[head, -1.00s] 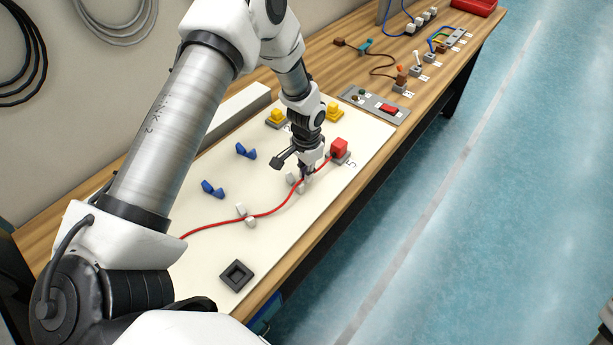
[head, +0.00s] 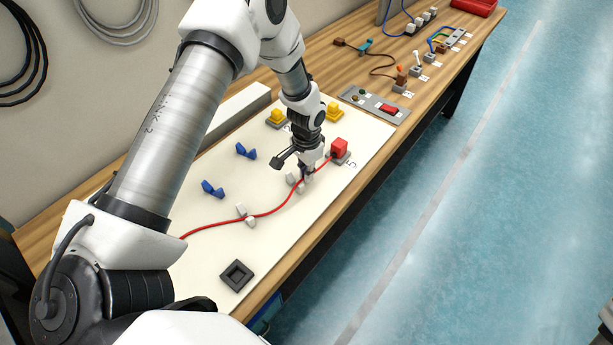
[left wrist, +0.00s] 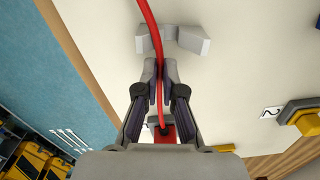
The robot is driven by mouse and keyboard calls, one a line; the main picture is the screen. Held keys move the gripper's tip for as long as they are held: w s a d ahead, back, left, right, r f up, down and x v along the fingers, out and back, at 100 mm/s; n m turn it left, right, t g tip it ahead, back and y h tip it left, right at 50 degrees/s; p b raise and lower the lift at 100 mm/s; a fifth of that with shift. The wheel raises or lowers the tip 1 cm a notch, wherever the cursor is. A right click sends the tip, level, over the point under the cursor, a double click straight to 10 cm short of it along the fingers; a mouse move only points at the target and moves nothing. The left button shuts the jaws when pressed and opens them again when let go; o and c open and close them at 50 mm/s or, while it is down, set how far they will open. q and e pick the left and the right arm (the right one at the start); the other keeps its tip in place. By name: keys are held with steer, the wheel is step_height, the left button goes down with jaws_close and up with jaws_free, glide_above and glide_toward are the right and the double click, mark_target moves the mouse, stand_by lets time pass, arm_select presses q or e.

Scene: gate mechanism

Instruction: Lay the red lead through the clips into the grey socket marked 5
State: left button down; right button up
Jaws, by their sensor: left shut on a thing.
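The red lead (head: 213,228) runs across the pale board from behind my left arm. It passes the nearer grey-white clip (head: 248,217) and reaches the farther clip (head: 293,181). In the left wrist view the lead (left wrist: 149,20) crosses the left part of the farther clip (left wrist: 193,40); I cannot tell whether it is seated. My left gripper (head: 306,176) is shut on the lead just past that clip, low over the board; its fingertips (left wrist: 159,68) pinch it. The red plug (head: 340,147) at the lead's end stands at the grey socket (head: 343,160) marked 5. My right gripper is out of view.
A dark square holder (head: 237,275) is at the near end. A grey panel with a red switch (head: 389,108) is beyond the board. The board's right side is mostly clear.

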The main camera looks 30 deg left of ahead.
arm_select(q)
steer(key=shift+s+a+p, duration=0.1)
steer(key=shift+a+p, duration=0.25)
steer(key=shift+a, duration=0.1)
steer(key=shift+s+f+b, duration=0.1)
steer(key=shift+f+b, duration=0.35)
steer(key=shift+f, duration=0.35)
steer(key=c, duration=1.4)
jaws_free()
steer(key=shift+o, duration=0.9)
steer(key=shift+s+a+r, duration=0.1)
steer(key=shift+a, duration=0.05)
steer(key=o, duration=0.5)
steer(key=shift+o, duration=0.4)
steer(key=shift+o, duration=0.4)
